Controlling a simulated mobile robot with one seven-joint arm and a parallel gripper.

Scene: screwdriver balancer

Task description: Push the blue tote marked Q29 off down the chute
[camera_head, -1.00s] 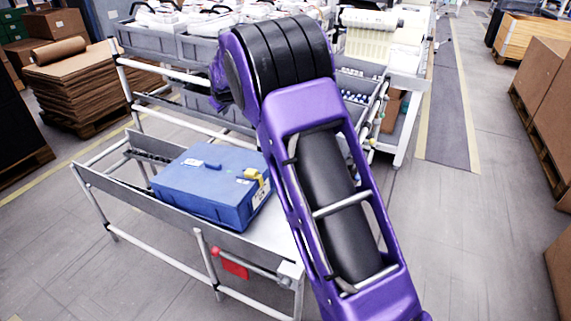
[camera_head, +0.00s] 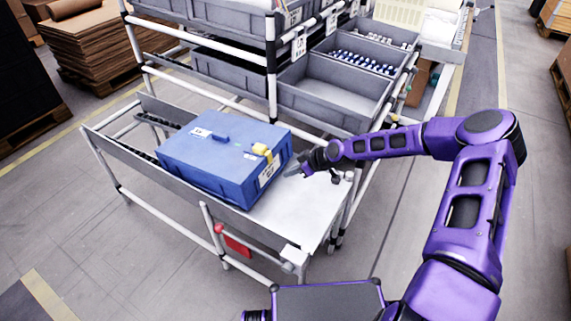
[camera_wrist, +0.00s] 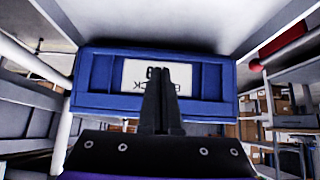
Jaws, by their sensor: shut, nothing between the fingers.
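The blue tote (camera_head: 222,152) is a closed case with a yellow latch (camera_head: 262,152) and a white label on its right end. It lies flat on a low metal stand (camera_head: 292,212), between side rails. Dark rollers (camera_head: 152,122) show at the stand's left end. In the wrist view the tote's end (camera_wrist: 100,85) faces me with its label (camera_wrist: 192,78) upside down; my fingers cover part of the print, and I cannot surely read Q29. My gripper (camera_head: 290,170) is shut and empty, at the tote's right end. I cannot tell whether the fingertips touch it; they also show in the wrist view (camera_wrist: 158,75).
A rack with grey bins (camera_head: 335,92) stands close behind the stand. A red tag (camera_head: 237,245) hangs on the stand's front rail. Stacked cardboard (camera_head: 95,45) is at the back left. The floor in front and to the right is largely clear.

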